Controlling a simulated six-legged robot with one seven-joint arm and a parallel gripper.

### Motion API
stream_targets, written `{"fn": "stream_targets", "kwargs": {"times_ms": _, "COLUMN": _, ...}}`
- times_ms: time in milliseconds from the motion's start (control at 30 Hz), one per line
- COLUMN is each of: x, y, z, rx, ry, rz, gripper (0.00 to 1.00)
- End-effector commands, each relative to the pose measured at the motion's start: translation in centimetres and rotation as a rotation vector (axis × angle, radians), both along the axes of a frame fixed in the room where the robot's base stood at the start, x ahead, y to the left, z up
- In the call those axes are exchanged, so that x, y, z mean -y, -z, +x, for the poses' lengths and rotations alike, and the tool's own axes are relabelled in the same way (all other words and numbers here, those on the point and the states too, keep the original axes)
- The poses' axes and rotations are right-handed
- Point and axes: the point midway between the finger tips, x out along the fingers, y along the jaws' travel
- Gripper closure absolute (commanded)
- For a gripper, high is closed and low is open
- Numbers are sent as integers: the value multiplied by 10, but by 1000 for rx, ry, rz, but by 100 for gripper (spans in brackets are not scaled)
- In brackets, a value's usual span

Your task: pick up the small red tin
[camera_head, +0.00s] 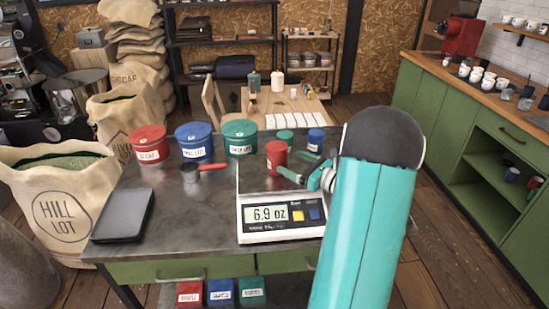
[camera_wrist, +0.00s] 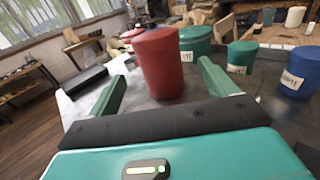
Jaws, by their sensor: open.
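The small red tin (camera_head: 276,153) stands upright at the back of the metal worktable, at the far end of the scale's plate. I cannot tell whether it rests on the plate. My gripper (camera_head: 302,174) is just to its right and nearer, low over the scale. In the wrist view, the red tin (camera_wrist: 161,66) stands ahead, between the two green fingers of my gripper (camera_wrist: 161,74). The fingers are apart, with a gap on each side of the tin. The tin's lower front shows; nothing is held.
The scale (camera_head: 281,232) reads 6.9 oz. A small green tin (camera_head: 285,137) and a small blue tin (camera_head: 316,140) stand close behind. Large red (camera_head: 149,147), blue (camera_head: 195,143) and green (camera_head: 240,139) tins stand left, with a scoop (camera_head: 192,171) before them. A dark flat slab (camera_head: 123,214) lies front left.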

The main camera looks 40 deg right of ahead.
Motion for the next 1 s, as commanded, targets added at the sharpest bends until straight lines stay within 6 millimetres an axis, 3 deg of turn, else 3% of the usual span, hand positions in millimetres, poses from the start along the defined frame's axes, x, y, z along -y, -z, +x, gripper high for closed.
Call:
{"fn": "stream_targets", "kwargs": {"times_ms": 100, "x": -5, "y": 0, "z": 22, "rx": 0, "ry": -5, "rz": 0, "gripper": 15}}
{"fn": "stream_targets", "kwargs": {"times_ms": 367, "x": -11, "y": 0, "z": 45, "rx": 0, "ry": -7, "rz": 0, "gripper": 15}}
{"fn": "stream_targets", "kwargs": {"times_ms": 667, "x": -19, "y": 1, "z": 87, "rx": 0, "ry": -8, "rz": -1, "gripper": 15}}
{"fn": "stream_targets", "kwargs": {"times_ms": 933, "x": -19, "y": 1, "z": 92, "rx": -1, "ry": -6, "rz": 0, "gripper": 15}}
{"fn": "stream_targets", "kwargs": {"times_ms": 1000, "x": -19, "y": 1, "z": 92, "rx": -1, "ry": -6, "rz": 0, "gripper": 29}}
